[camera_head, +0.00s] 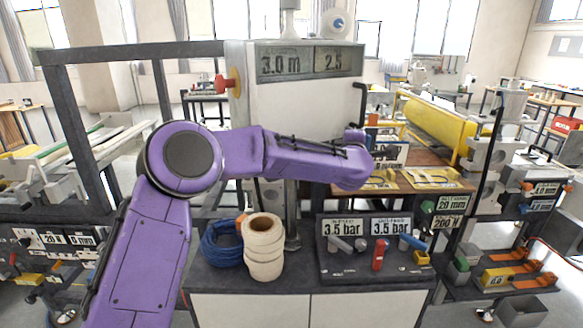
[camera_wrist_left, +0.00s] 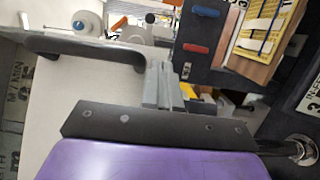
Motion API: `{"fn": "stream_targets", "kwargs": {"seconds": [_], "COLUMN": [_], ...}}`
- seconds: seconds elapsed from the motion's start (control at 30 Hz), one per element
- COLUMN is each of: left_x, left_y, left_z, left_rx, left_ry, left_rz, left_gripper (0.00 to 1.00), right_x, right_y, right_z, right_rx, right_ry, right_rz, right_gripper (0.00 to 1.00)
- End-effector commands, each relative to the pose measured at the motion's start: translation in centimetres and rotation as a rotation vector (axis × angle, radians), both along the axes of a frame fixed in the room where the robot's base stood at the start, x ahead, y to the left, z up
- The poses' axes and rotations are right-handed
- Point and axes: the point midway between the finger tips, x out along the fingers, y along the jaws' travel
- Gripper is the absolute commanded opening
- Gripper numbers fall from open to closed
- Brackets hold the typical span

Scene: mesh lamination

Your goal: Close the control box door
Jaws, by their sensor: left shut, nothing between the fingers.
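The control box (camera_head: 305,62) stands at the back centre, with a display strip reading 3.0 m and 2.5 above its pale door (camera_head: 300,105). A dark handle (camera_head: 362,100) is at the door's right edge. My left arm crosses in front of the door's lower part; its fingers are not clear in the head view. In the left wrist view my left gripper (camera_wrist_left: 165,88) is shut and empty, just beside the dark handle (camera_wrist_left: 85,50) and the pale door face (camera_wrist_left: 75,85). I cannot tell how far the door stands open. My right gripper is not in view.
A red knob (camera_head: 224,84) sticks out on the box's left side. Blue cable (camera_head: 220,243) and a cream roll (camera_head: 263,245) sit on the bench below. A gauge panel (camera_head: 350,265) stands to their right. A yellow roller (camera_head: 430,125) lies at the back right.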

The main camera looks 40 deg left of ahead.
Motion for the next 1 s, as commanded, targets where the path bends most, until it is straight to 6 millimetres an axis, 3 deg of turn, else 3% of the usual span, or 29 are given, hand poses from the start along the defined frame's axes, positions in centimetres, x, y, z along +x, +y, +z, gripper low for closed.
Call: {"fn": "stream_targets", "kwargs": {"seconds": [0.1, 0.3, 0.5, 0.73, 0.77, 0.87, 1.0], "left_x": [-0.6, -2.6, -3.8, -4.1, -4.2, -5.3, -7.7], "left_y": [-3.7, -9.0, -11.8, -12.5, -12.9, -13.3, -12.9], "left_z": [-0.1, -0.6, -0.4, -0.1, -0.7, -5.9, -18.2], "left_rx": [0.007, 0.005, 0.005, 0.024, 0.056, 0.204, 0.398], "left_ry": [0.003, 0.003, 0.004, 0.007, 0.018, 0.105, 0.311], "left_rz": [-0.014, -0.015, -0.011, -0.014, -0.029, -0.077, -0.159], "left_gripper": [0.00, 0.00, 0.00, 0.00, 0.00, 0.00, 0.00], "right_x": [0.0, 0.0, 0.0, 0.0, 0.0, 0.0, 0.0], "right_y": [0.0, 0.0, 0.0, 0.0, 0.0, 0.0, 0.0], "right_z": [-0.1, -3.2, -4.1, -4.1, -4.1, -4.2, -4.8], "right_rx": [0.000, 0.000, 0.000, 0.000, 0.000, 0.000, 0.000], "right_ry": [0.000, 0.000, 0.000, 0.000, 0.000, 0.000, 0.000], "right_rz": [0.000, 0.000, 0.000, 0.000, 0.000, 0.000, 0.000], "right_gripper": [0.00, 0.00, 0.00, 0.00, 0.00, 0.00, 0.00]}}
